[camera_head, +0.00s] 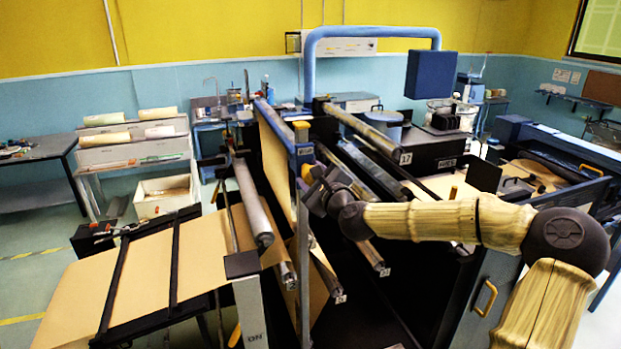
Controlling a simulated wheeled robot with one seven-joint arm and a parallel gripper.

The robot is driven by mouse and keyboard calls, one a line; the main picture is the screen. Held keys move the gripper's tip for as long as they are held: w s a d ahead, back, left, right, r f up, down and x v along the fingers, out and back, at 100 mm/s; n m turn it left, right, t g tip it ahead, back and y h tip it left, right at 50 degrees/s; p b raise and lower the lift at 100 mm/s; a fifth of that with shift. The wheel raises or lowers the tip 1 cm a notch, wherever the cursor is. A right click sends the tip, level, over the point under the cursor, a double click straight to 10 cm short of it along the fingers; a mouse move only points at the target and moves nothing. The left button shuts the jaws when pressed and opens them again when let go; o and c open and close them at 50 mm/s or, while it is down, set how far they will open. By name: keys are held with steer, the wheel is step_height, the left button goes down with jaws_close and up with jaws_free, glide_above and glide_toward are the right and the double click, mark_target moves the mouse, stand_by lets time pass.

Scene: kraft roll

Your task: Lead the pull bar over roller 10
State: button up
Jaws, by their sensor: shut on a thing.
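My gripper (312,182) is at the middle of the machine, at the end of my tan-sleeved arm that reaches in from the right. It is shut on what seems to be the pull bar, which is mostly hidden by the gripper and the blue upright. A brown kraft web (276,165) hangs just left of the gripper, below a long blue bar (271,118). Several grey rollers lie in the frame, some with small end tags. The tag on one upper roller (365,130) reads 17. I cannot read which roller is 10.
A sloped kraft-covered table (140,275) is at the left front. A blue arch (370,32) with a box (431,74) rises behind. Dark side panels flank the rollers.

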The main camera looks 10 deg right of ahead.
steer(key=shift+d, duration=0.15)
steer(key=d, duration=0.1)
steer(key=d+r, duration=0.1)
steer(key=d, duration=0.3)
steer(key=shift+w+r, duration=0.25)
steer(key=shift+w, duration=0.1)
steer(key=d+f+b, duration=0.3)
steer(key=d+f, duration=0.1)
steer(key=d, duration=0.1)
steer(key=shift+w+f+b, duration=0.3)
steer(key=shift+f+b, duration=0.05)
steer(key=shift+f, duration=0.05)
steer(key=shift+d, duration=0.1)
